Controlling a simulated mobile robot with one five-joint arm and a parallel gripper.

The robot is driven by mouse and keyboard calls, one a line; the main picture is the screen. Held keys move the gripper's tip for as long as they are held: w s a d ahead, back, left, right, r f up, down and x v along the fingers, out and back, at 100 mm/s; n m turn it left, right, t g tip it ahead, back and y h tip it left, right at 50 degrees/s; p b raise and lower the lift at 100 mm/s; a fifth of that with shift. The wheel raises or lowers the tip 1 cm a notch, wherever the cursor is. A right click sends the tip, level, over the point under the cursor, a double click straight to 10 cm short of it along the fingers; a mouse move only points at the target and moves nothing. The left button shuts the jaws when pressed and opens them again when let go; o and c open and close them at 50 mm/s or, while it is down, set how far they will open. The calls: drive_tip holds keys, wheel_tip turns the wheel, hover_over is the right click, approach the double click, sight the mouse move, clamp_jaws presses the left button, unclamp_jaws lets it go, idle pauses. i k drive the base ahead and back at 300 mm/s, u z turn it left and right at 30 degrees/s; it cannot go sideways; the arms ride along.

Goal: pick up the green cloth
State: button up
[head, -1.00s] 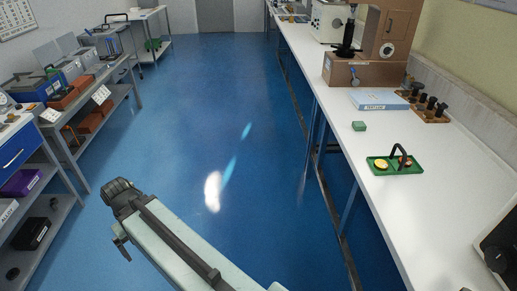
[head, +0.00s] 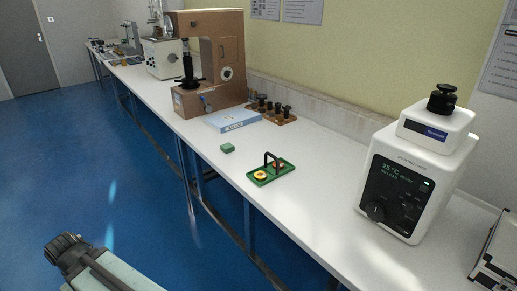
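A small folded green cloth (head: 227,148), shaped like a flat block, lies on the white bench top, left of the green tray and in front of the blue flat box. It is small in the picture, so its texture is hard to make out. Part of my arm shows at the bottom left, over the blue floor and well apart from the cloth and the bench. No gripper fingers can be made out on it. Nothing covers the cloth.
A green tray (head: 277,176) with a black handle and round pieces stands nearby. Behind are a blue box (head: 233,119), a wooden holder with black-topped pieces (head: 270,110) and a brown tester (head: 210,60). A white tester (head: 415,165) stands right. Bench space around the cloth is clear.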

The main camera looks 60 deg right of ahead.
sight(227, 148)
drive_tip(key=z, duration=0.9)
drive_tip(key=k, duration=0.55)
drive_tip(key=z, duration=0.75)
drive_tip(key=i, duration=0.5)
drive_tip(key=u, duration=0.05)
drive_tip(key=k, duration=0.45)
drive_tip(key=u, duration=0.35)
drive_tip(key=i, duration=0.8)
drive_tip(key=u, duration=0.8)
drive_tip(key=i, duration=1.45)
drive_tip(key=z, duration=0.1)
